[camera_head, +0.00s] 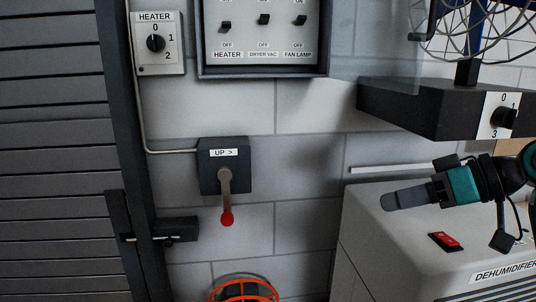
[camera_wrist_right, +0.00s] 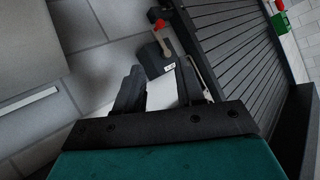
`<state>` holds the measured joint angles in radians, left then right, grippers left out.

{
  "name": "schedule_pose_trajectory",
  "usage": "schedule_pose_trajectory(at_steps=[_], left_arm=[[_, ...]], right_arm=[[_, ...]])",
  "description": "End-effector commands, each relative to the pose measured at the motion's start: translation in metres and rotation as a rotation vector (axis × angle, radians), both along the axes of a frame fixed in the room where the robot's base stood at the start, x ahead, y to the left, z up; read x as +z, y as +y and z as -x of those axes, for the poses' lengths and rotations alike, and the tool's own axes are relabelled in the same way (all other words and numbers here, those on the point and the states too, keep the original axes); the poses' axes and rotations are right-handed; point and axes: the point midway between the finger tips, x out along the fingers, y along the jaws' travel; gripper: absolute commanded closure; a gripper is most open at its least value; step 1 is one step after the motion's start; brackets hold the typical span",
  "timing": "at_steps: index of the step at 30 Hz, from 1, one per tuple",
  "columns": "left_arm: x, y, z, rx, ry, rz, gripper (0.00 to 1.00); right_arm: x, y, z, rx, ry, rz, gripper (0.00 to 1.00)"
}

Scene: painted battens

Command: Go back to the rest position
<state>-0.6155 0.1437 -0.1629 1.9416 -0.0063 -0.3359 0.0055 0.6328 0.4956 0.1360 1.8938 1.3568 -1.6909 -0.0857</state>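My right gripper (camera_head: 394,199) comes in from the right in the head view, in front of the dehumidifier's top. Its fingers point left and show side-on. In the right wrist view the gripper (camera_wrist_right: 159,76) has its two fingers apart, with nothing between them. My left gripper is not in view. A grey lever box (camera_head: 208,184) labelled "UP >" is on the wall, left of my right gripper and apart from it. Its red-tipped lever (camera_head: 226,202) hangs down. The lever box also shows beyond the fingers in the wrist view (camera_wrist_right: 151,60).
The white dehumidifier (camera_head: 362,236) with a red switch (camera_head: 445,241) is below my right gripper. A dark shelf-like block (camera_head: 400,108) with a dial and a wire fan guard (camera_head: 470,30) are above. A switch panel (camera_head: 262,52), heater dial (camera_head: 155,43) and slatted shutter (camera_head: 50,150) are left.

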Motion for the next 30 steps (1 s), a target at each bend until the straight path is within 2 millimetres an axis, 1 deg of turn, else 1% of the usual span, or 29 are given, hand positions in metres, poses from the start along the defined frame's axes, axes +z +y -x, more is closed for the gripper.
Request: schedule_pose_trajectory(at_steps=[1,2,3,6,8,9,11,12,14,15,18,21,27,29,30], left_arm=[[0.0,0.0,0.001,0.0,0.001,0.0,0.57],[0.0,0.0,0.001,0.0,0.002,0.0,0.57],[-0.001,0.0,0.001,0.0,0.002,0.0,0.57],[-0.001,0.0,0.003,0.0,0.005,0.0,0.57],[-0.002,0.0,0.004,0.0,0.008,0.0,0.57],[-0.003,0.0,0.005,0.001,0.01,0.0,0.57],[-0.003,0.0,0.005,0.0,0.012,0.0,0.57],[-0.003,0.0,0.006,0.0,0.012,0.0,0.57],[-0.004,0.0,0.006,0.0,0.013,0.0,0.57],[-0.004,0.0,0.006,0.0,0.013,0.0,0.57],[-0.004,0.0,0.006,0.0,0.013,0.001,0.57],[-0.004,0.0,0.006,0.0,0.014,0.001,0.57],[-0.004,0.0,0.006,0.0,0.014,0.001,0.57],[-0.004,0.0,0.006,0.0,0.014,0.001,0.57],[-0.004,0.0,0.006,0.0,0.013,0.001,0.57]], right_arm=[[-0.04,0.009,0.004,-0.031,0.055,0.04,0.62],[-0.059,0.012,0.007,-0.053,0.08,0.067,0.62],[-0.085,0.016,0.012,-0.079,0.112,0.101,0.62],[-0.139,0.023,0.029,-0.141,0.178,0.179,0.62],[-0.167,0.027,0.042,-0.173,0.213,0.221,0.62],[-0.184,0.029,0.052,-0.193,0.235,0.249,0.62],[-0.21,0.032,0.07,-0.224,0.268,0.294,0.62],[-0.226,0.034,0.083,-0.245,0.29,0.323,0.62],[-0.248,0.036,0.105,-0.279,0.321,0.37,0.62],[-0.261,0.037,0.12,-0.302,0.34,0.4,0.62],[-0.284,0.037,0.156,-0.357,0.381,0.469,0.62],[-0.298,0.035,0.188,-0.404,0.413,0.529,0.62],[-0.31,0.028,0.242,-0.484,0.464,0.629,0.62],[-0.31,0.025,0.257,-0.509,0.48,0.657,0.62],[-0.318,0.026,0.244,-0.511,0.441,0.641,0.62]])
